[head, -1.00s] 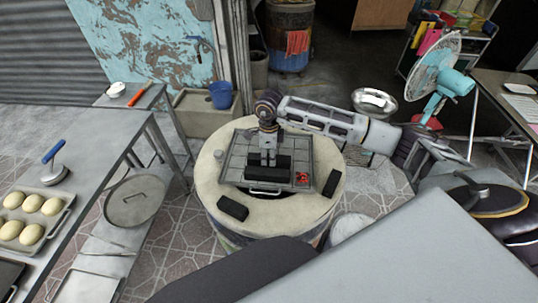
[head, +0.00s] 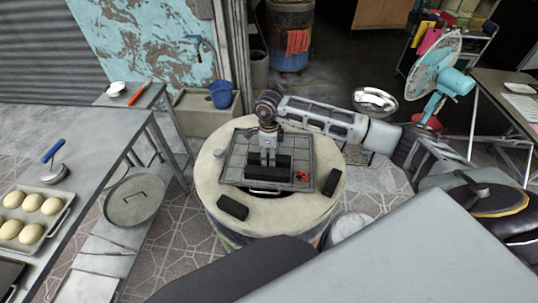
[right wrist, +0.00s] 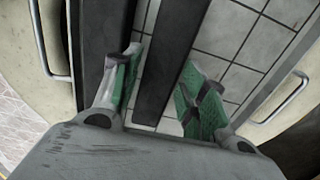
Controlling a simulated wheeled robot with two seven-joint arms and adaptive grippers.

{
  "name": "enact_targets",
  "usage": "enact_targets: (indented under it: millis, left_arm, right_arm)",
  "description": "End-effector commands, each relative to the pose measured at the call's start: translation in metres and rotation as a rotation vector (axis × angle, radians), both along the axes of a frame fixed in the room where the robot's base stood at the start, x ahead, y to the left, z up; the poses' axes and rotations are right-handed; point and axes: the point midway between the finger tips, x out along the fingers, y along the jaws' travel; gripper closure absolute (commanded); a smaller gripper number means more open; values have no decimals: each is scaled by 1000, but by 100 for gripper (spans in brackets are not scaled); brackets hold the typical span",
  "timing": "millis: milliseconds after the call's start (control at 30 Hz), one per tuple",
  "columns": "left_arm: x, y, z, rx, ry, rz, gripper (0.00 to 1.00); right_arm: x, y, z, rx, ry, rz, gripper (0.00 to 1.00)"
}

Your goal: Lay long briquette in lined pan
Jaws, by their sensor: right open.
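The lined pan (head: 237,155), a flat grey tray with a tile-like grid, lies on the round barrel oven. Two dark long briquettes lie side by side in its front part; the front one (head: 268,173) shows most. My right gripper (head: 268,157) points down over them. In the right wrist view its green-padded fingers (right wrist: 160,90) are open, one on each side of a dark briquette (right wrist: 170,55). Visible gaps separate them from it. Another dark bar (right wrist: 97,45) lies left of the left finger. My left gripper is not in view.
Dark briquettes lie on the oven's pale rim at front left (head: 232,207) and at the right (head: 331,181). A small red item (head: 302,177) is at the pan's front right corner. A table with a dough tray (head: 40,218) stands at left, a fan (head: 437,70) at right.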

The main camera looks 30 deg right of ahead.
Motion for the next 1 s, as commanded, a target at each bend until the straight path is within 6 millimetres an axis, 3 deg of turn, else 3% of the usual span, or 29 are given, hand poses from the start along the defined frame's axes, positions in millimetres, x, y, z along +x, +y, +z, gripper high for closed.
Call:
enact_targets:
  millis: [267, 800, 1000]
  left_arm:
    - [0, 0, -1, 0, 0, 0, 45]
    - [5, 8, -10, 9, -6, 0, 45]
    - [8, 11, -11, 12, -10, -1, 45]
  right_arm:
    - [1, 0, 20, 0, -4, -1, 57]
    - [1, 0, 98, 0, -4, 0, 57]
    - [1, 0, 116, 1, -2, 0, 57]
